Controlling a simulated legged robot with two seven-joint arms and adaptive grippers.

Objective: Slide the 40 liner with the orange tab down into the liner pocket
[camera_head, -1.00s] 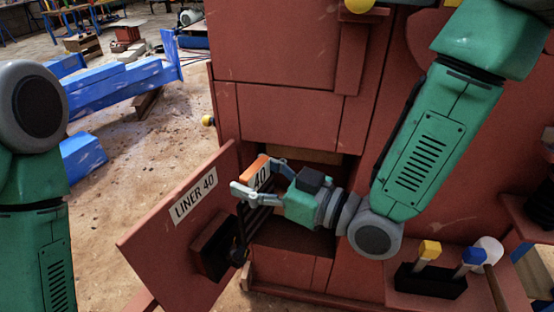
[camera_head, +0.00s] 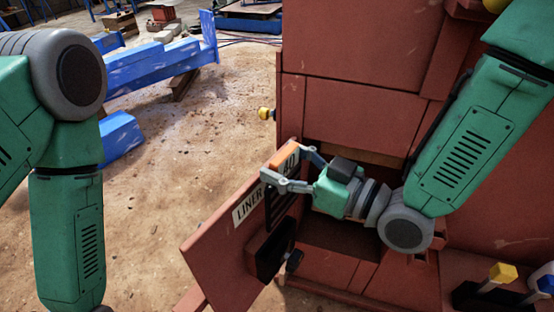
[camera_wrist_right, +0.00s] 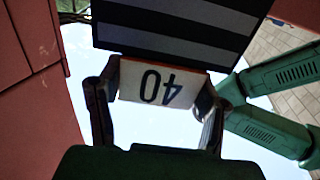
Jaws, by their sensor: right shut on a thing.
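My right gripper (camera_head: 286,168) is shut on the orange tab (camera_head: 284,158) of the 40 liner. The black, grey-striped liner (camera_head: 281,207) hangs below the tab in front of the LINER panel. In the right wrist view the tab's pale face (camera_wrist_right: 155,84) reads "40" upside down between the fingertips (camera_wrist_right: 152,95), and the striped plate (camera_wrist_right: 175,28) extends beyond it. A dark box-like holder (camera_head: 268,254) on the panel, seemingly the liner pocket, sits just below the liner. Its opening is not clearly seen. My left gripper is out of view.
The tilted red panel (camera_head: 222,248) carries the partly hidden LINER label (camera_head: 248,208). A dark knob (camera_head: 294,260) is beside the holder. The red crusher body (camera_head: 345,115) stands behind and right. Yellow and blue handled items (camera_head: 503,272) are at lower right.

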